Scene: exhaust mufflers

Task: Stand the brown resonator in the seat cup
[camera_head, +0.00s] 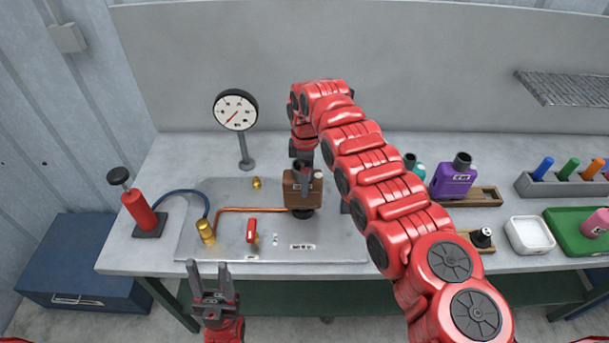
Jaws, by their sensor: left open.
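The brown resonator (289,190) is upright at the middle of the metal plate. It is directly over the dark seat cup (302,213), which shows just below it. I cannot tell whether it is fully seated. My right gripper (304,184) reaches down from above with its grey fingers on the resonator's body and appears shut on it. The gripper and wrist hide its top and part of its front. My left gripper (213,291) is open and empty, fingers up, in front of the bench's near edge.
The plate (340,225) carries a copper pipe (250,209), brass fittings (206,232) and a red-handled part (251,230). A gauge (236,112) and red pump (139,211) stand left. A purple muffler (453,180), white tray (530,235) and green tray (570,236) lie right.

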